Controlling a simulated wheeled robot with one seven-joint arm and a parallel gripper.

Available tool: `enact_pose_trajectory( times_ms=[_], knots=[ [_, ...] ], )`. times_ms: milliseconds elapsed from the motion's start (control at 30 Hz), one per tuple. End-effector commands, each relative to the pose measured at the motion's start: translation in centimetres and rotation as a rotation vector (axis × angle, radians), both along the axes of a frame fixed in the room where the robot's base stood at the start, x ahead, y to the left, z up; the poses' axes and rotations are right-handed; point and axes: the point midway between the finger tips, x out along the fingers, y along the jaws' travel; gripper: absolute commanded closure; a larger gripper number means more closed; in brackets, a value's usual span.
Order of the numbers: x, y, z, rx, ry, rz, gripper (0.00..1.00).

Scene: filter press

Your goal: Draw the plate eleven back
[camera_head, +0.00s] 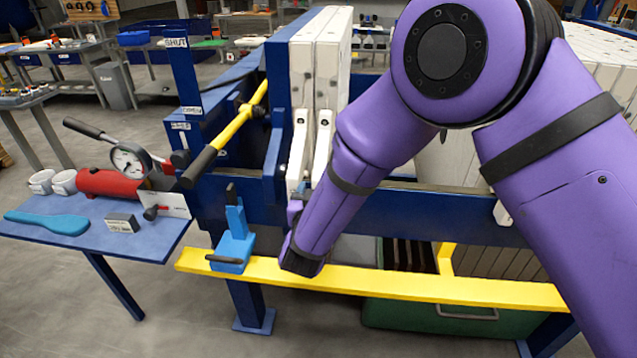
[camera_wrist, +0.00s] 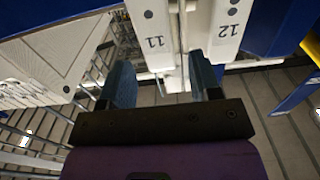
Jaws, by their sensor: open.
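Plate eleven (camera_wrist: 154,40) is a white plate with a narrow handle end marked 11, in the wrist view. Plate twelve (camera_wrist: 222,42) is right beside it there, nearer the blue press head. In the head view plate eleven (camera_head: 331,75) is the right one of two white plates standing upright together, and plate twelve (camera_head: 302,80) the left one. My gripper (camera_wrist: 160,78) is open, its two bluish fingers apart on either side of plate eleven's lower end in the wrist view. I cannot tell whether they touch it. In the head view my arm hides most of the gripper.
A yellow rail (camera_head: 400,287) runs along the press front, with a blue clamp (camera_head: 233,245) on it. A yellow lever (camera_head: 235,125) stands left of the plates. A blue side table (camera_head: 90,225) holds a red cylinder and gauge. More white plates (camera_head: 600,60) stand at right.

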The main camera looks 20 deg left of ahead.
Motion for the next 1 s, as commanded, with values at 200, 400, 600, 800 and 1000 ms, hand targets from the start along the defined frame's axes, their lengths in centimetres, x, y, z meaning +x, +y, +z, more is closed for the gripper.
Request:
enact_pose_trajectory(
  times_ms=[200, 400, 600, 800, 1000],
  knots=[
    [-3.8, -1.1, 0.0, -0.001, 0.001, 0.002, 0.43],
    [-5.6, -1.6, 0.0, 0.000, 0.001, 0.001, 0.43],
    [-5.9, -1.7, 0.0, 0.000, 0.000, 0.000, 0.43],
    [-5.9, -1.7, 0.0, 0.000, 0.000, 0.000, 0.43],
    [-5.7, -1.7, 0.1, 0.002, 0.002, 0.000, 0.43]
  ],
)
